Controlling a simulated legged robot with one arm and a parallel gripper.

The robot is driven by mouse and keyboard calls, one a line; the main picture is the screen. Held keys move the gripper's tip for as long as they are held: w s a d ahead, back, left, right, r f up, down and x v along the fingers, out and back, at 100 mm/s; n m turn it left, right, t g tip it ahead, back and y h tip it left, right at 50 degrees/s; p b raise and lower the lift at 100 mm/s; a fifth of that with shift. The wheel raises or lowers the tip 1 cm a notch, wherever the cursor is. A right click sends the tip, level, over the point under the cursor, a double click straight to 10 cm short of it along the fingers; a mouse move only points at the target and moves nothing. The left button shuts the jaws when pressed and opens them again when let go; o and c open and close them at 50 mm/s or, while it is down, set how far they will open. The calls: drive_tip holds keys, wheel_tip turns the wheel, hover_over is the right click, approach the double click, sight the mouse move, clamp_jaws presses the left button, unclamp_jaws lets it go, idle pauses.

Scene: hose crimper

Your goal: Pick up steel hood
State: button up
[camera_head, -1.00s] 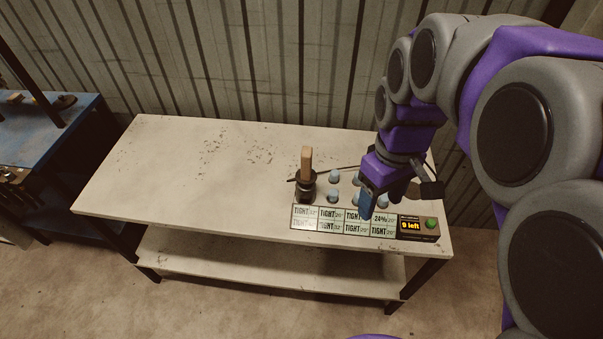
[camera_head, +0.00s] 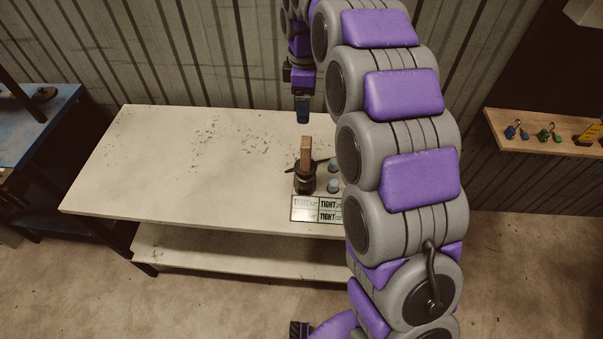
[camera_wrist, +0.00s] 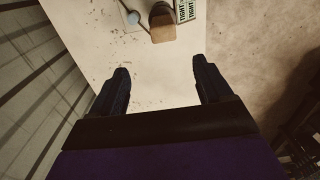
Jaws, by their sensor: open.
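I cannot tell for sure which object is the steel hood. Small grey rounded pieces stand on the table, one at the back (camera_head: 334,165) and one in front of it (camera_head: 333,186); one grey round piece (camera_wrist: 133,17) also shows in the wrist view. Beside them is a dark round fixture (camera_head: 304,182) with an upright wooden handle (camera_head: 306,152); the handle also shows in the wrist view (camera_wrist: 162,28). My gripper (camera_head: 303,119) is above the table's back part, behind the handle in the picture. In the wrist view its fingers (camera_wrist: 160,70) are apart and empty.
The pale worktable (camera_head: 170,165) is clear on its left. A board marked TIGHT (camera_head: 316,210) lies at its front; my arm hides the right end. A wooden wall shelf (camera_head: 545,145) with small coloured parts is at right. A blue bench (camera_head: 38,135) stands at left.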

drive_tip(key=b, duration=0.1)
hover_over(305, 139)
drive_tip(key=f, duration=0.5)
drive_tip(key=shift+d+f, duration=0.2)
drive_tip(key=shift+d, duration=0.15)
drive_tip(key=f, duration=0.3)
drive_tip(key=a+f+b, duration=0.1)
drive_tip(key=f, duration=0.1)
drive_tip(key=shift+a+f+b, duration=0.1)
drive_tip(key=shift+f+b, duration=0.2)
drive_tip(key=shift+f, duration=0.1)
drive_tip(key=shift+s+d+f, duration=0.1)
drive_tip(key=shift+d+f, duration=0.15)
drive_tip(key=shift+f, duration=0.05)
drive_tip(key=f, duration=0.1)
drive_tip(key=f+b, duration=0.1)
drive_tip(key=f, duration=0.1)
drive_tip(key=f+b, duration=0.1)
drive_tip(key=shift+s+d+f, duration=0.2)
drive_tip(key=shift+s+d, duration=0.1)
drive_tip(key=shift+a+f, duration=0.1)
drive_tip(key=shift+f, duration=0.05)
drive_tip(key=shift+a, duration=0.2)
drive_tip(key=shift+d, duration=0.2)
drive_tip(key=c, duration=0.7)
clamp_jaws()
